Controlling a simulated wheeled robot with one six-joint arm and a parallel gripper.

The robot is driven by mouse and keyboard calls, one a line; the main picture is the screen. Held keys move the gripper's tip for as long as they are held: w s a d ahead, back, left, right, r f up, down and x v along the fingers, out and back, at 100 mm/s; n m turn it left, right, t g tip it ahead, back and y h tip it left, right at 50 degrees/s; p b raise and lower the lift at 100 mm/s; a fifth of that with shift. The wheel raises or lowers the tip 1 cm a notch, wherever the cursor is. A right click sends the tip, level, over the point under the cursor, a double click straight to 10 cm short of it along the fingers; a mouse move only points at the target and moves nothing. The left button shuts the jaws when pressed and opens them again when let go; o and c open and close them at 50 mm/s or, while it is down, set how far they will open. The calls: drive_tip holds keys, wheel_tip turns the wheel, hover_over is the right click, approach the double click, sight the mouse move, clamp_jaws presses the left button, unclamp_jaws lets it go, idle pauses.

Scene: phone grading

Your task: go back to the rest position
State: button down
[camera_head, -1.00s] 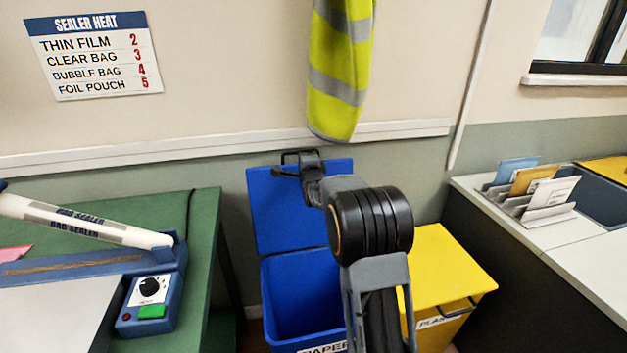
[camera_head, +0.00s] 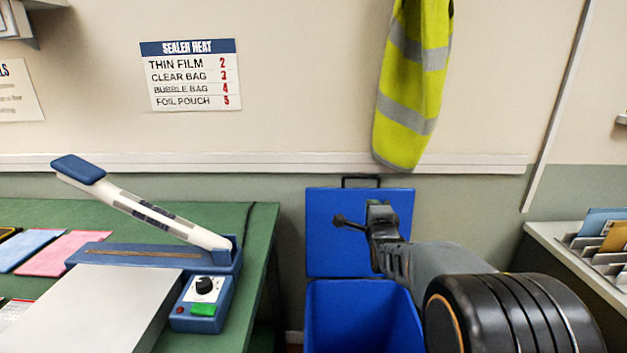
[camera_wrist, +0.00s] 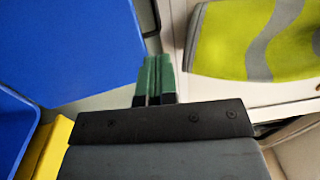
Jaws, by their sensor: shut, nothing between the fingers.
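My gripper (camera_head: 345,222) is in the head view, in front of the raised blue lid of the paper bin. It reaches up and left from my dark arm at the lower right. In the wrist view the green-tipped fingers (camera_wrist: 154,78) lie side by side, closed together, with nothing between them. The gripper is apart from the table on the left.
A blue bin (camera_head: 360,320) stands open below my gripper. A green table (camera_head: 255,235) with a bag sealer (camera_head: 205,303) is at left. A yellow vest (camera_head: 410,85) hangs on the wall. A counter with an envelope rack (camera_head: 600,245) is at right.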

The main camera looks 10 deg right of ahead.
drive_tip(key=s+f+n+g+y, duration=0.1)
drive_tip(key=s+f+n+g, duration=0.2)
drive_tip(key=f+n+g, duration=0.5)
drive_tip(key=s+a+f+n+g+y+p, duration=0.1)
drive_tip(key=s+a+n+g+p, duration=0.3)
drive_tip(key=s, duration=0.4)
drive_tip(key=s+a+r+n+g+p, duration=0.1)
drive_tip(key=s+a+r+n+p, duration=0.3)
drive_tip(key=s+r+p, duration=0.2)
drive_tip(key=s+a+r+n+g+y+p, duration=0.1)
drive_tip(key=s+a+r+n+p, duration=0.2)
drive_tip(key=s+r+p, duration=0.4)
drive_tip(key=s+r+n, duration=0.1)
drive_tip(key=s, duration=0.2)
drive_tip(key=shift+s+a+r+g+y, duration=0.3)
drive_tip(key=shift+a+r+g, duration=0.05)
drive_tip(key=shift+g, duration=0.05)
